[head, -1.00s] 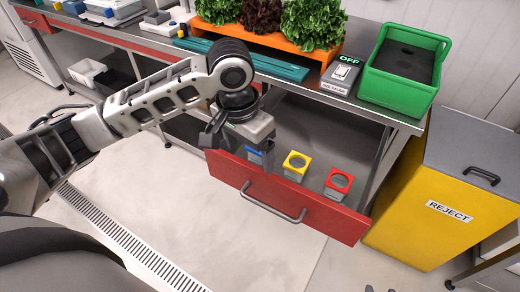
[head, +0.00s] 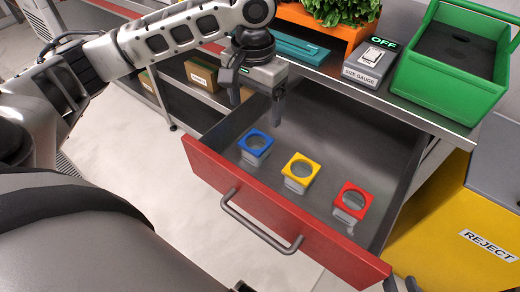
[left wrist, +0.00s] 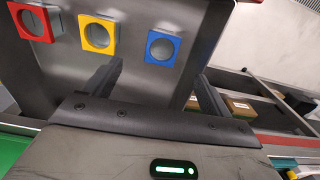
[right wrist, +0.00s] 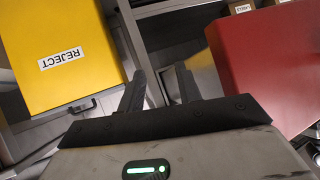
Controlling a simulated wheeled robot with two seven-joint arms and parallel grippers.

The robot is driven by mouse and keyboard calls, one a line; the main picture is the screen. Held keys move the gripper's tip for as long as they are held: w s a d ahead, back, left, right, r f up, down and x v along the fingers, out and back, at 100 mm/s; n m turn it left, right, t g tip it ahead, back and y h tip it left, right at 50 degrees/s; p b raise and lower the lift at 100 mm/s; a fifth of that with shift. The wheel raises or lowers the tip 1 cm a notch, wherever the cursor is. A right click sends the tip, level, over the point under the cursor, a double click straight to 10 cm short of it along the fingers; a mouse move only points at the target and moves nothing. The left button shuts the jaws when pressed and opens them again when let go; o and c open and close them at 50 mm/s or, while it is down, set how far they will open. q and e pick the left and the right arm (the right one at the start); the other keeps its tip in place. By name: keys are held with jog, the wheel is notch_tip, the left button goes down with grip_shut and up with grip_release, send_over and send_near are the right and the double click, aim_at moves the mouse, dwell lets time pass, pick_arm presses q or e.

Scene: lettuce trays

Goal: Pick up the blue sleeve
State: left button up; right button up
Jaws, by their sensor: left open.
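The blue sleeve (head: 255,154), a small block with a blue square top around a round hole, stands upright in the open red-fronted drawer (head: 268,212), leftmost of three sleeves. It also shows in the left wrist view (left wrist: 163,62), beyond the fingers. My left gripper (head: 257,106) is open and empty, above the drawer and farther back than the blue sleeve, not touching it. Its fingers show apart in the left wrist view (left wrist: 158,75). My right gripper (right wrist: 160,76) has its fingers apart with nothing between them, near the drawer's outside and the yellow bin.
A yellow sleeve (head: 300,185) and a red sleeve (head: 351,214) stand to the right in the drawer. The counter behind holds an orange tray (head: 322,27), a size gauge (head: 368,65) and a green crate (head: 440,90). A yellow reject bin (head: 435,235) stands at the right.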

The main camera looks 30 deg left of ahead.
aim_at(252, 151)
pick_arm(q)
notch_tip(252, 151, down, 10)
jog(key=shift+s+r+b, duration=0.1)
jog(key=shift+r+b, duration=0.1)
jog(key=shift+b, duration=0.65)
jog(key=f, duration=0.3)
jog(key=f+b, duration=0.1)
jog(key=f, duration=0.1)
jog(key=shift+s+a+f, duration=0.1)
jog(key=shift+a, duration=0.2)
jog(key=c, duration=1)
